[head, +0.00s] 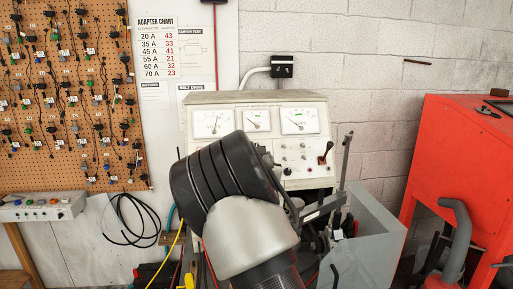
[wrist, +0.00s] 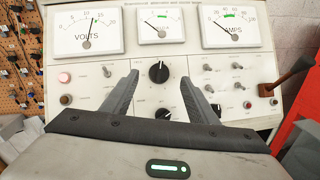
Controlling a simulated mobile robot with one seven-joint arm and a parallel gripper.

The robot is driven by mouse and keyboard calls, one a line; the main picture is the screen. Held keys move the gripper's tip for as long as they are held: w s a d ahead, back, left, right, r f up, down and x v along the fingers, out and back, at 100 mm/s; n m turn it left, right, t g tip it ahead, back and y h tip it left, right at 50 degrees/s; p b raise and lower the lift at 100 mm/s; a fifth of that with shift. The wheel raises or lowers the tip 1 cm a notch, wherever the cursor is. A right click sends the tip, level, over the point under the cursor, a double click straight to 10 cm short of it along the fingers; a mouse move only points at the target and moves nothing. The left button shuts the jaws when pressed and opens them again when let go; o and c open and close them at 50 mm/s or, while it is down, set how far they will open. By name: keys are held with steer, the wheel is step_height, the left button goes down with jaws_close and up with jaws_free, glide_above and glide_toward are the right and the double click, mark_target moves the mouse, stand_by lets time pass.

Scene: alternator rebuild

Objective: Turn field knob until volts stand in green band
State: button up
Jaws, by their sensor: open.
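The white test bench panel (head: 310,165) has the volts meter (head: 213,123) at its upper left. In the wrist view, the volts meter (wrist: 88,33) has its needle a little right of straight up, left of the small green band. A black round knob (wrist: 158,72) with a white pointer mark sits below the middle meter. My gripper (wrist: 158,77) is open, with its two fingers on either side of this knob and gaps showing. A second black knob (wrist: 163,114) shows lower, between the fingers. Labels are too small to tell which is the field knob. My arm hides my gripper in the head view.
The amps meter (wrist: 232,27) needle stands low, left of its green band. Toggle switches and an orange-brown lever (wrist: 288,77) are at the panel's right. A grey metal housing (head: 365,240) and a red cabinet (head: 470,155) stand right of the bench.

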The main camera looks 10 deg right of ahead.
steer(key=w, duration=0.4)
steer(key=w+p, duration=0.1)
steer(key=w, duration=0.1)
steer(key=shift+w+d, duration=0.3)
steer(key=shift+d, duration=0.1)
steer(key=shift+f, duration=0.1)
steer(key=c, duration=1)
